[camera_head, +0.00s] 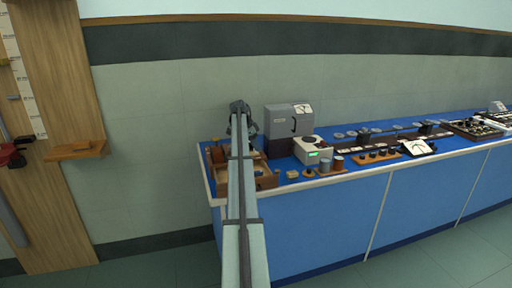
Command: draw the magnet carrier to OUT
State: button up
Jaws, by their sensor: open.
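My arm rises through the middle of the picture toward the left end of the blue bench (320,225). My gripper (248,146) is small and dark at the arm's far end, above or behind a low wooden frame (267,182). My own arm covers part of the gripper and the middle of this frame. The jaws look open and I see nothing held, though the fingertips are not clear. I cannot tell for certain which part is the magnet carrier. No OUT mark is readable at this size.
A grey cabinet with a dial (289,119) and a white box with a green display (313,151) stand right of the frame. Wooden coil stands, a long dark rail and meters crowd the bench rightward. A wooden panel with a small shelf (75,150) is left.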

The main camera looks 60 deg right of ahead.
jog(key=v, duration=1.2)
jog(key=shift+r, duration=0.3)
